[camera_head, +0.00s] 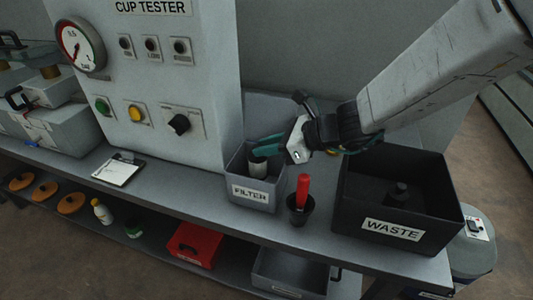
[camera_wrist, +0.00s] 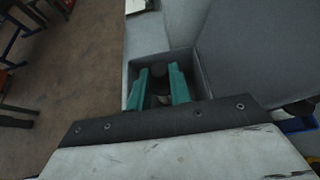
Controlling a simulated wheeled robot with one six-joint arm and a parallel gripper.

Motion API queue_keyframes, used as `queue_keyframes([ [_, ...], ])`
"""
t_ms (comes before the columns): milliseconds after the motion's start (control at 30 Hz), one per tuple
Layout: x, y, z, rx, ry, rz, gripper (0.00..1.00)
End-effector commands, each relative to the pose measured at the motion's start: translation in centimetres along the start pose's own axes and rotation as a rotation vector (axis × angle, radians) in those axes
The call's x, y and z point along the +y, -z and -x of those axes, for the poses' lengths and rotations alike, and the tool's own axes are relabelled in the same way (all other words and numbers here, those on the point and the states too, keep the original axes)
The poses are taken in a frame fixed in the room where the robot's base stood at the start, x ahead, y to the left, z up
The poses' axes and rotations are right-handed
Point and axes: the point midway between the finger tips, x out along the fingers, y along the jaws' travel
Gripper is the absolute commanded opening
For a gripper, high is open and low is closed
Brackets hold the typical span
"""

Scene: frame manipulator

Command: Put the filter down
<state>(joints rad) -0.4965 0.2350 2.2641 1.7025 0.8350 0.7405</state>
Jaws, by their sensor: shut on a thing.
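The filter (camera_head: 258,168) is a small whitish cylinder with a dark end. It is inside the grey box labelled FILTER (camera_head: 253,193) in the head view. My gripper (camera_head: 257,154), with green fingers, reaches down into this box from the right and is shut on the filter. In the wrist view the two fingers (camera_wrist: 161,88) stand inside the box (camera_wrist: 133,72), with the filter's dark round end (camera_wrist: 158,70) between them. Whether the filter touches the box floor is hidden.
A red-handled tool in a black cup (camera_head: 298,207) stands right of the box. A black WASTE bin (camera_head: 390,229) is farther right. The cup tester (camera_head: 165,80) rises behind at left. A clipboard (camera_head: 119,170) lies on the bench, with clear bench between it and the box.

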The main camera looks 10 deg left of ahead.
Motion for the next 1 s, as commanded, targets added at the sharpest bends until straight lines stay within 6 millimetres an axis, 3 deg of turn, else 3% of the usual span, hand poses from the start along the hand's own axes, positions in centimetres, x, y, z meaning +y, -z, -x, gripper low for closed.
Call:
queue_keyframes([
  [167,0.1,1.8,-1.1,0.0,-0.002,-0.001,0.0],
  [933,0.1,2.9,-1.7,0.001,-0.002,0.0,0.0],
  [967,0.1,3.0,-1.7,0.002,-0.003,-0.001,0.28],
  [1000,0.2,3.0,-1.7,0.003,-0.003,-0.001,0.4],
])
